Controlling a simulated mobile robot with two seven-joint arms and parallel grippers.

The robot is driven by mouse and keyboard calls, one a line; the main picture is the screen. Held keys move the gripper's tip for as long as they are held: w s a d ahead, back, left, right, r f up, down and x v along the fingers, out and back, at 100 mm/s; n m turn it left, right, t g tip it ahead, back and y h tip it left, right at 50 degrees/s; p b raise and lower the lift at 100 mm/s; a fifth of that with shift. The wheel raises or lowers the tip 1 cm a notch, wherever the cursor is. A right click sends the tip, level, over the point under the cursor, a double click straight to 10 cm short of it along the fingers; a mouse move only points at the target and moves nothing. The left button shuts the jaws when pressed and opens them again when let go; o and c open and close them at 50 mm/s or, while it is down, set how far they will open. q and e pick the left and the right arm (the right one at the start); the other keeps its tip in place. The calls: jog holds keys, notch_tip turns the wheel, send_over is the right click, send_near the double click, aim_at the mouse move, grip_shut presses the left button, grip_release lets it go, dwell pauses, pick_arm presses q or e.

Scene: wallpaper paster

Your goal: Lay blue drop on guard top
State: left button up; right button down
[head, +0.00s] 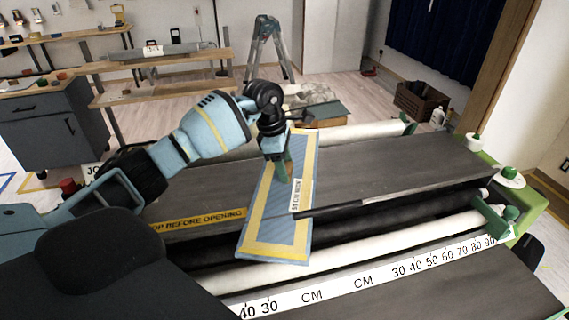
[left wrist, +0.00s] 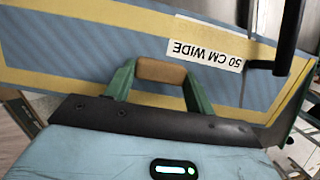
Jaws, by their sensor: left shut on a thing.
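The blue drop (head: 263,222) is a long flat blue strip with a yellow border and a white "50 CM WIDE" label. In the left wrist view the blue drop (left wrist: 95,50) spans the picture. My left gripper (head: 284,178) points down at its middle. The green fingers (left wrist: 160,80) are shut around a tan grip piece on the drop. The guard top (head: 400,172) is a dark grey flat panel. The drop lies crosswise over it, its near end past the panel's front edge. I cannot tell whether it touches the panel. My right gripper is not in view.
White and dark rollers (head: 360,247) and a centimetre scale (head: 350,285) run along the front of the machine. A green end frame (head: 535,200) with knobs stands at the right. The guard top's right part is mostly clear. A yellow warning strip (head: 195,220) marks its front left.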

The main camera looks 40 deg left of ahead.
pick_arm(q)
jog(key=o, duration=1.1)
jog(key=shift+f, duration=0.1)
jog(key=shift+c, duration=0.2)
jog(key=v, duration=1.2)
jog(key=shift+s+a, duration=0.1)
